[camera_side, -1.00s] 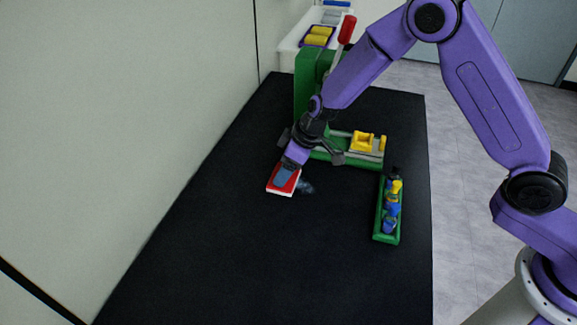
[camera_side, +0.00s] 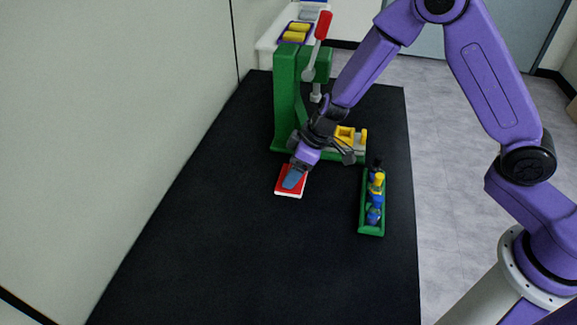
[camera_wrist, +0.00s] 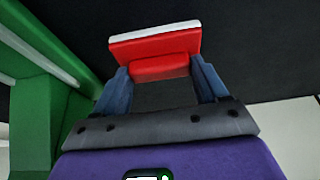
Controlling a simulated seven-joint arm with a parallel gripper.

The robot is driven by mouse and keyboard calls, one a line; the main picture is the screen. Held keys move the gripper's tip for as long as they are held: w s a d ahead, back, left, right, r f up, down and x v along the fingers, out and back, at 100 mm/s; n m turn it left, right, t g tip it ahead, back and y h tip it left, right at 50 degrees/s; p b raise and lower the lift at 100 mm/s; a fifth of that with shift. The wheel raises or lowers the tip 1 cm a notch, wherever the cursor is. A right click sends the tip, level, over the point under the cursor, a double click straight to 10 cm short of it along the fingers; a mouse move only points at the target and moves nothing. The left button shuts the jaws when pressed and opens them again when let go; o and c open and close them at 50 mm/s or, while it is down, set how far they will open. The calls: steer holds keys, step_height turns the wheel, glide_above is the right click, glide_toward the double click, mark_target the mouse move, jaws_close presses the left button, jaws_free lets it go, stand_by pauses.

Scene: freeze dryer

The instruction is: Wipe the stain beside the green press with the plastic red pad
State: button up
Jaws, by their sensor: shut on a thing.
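The red pad (camera_side: 282,187) has a white underside edge and lies flat at the black table's surface, just in front of the green press (camera_side: 287,110). My gripper (camera_side: 294,179) is shut on the pad's raised red grip from above. In the wrist view the pad (camera_wrist: 155,45) sits between both blue fingertips (camera_wrist: 160,72). The press stands upright with its red-handled lever (camera_side: 322,27) raised, and part of it shows at the left of the wrist view (camera_wrist: 35,110). I see no stain now; the pad and gripper cover the spot where it showed earlier.
A narrow green tray (camera_side: 371,231) with blue and yellow pieces stands to the right. A yellow part (camera_side: 345,135) sits on the press base. Behind the table is a white surface with a bin of yellow pieces (camera_side: 296,33). The front of the black table (camera_side: 230,250) is clear.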

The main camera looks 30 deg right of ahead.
steer(key=shift+s+d, duration=0.6)
steer(key=shift+w+a, duration=0.1)
step_height(320, 180, up, 8)
stand_by(0.6)
stand_by(0.4)
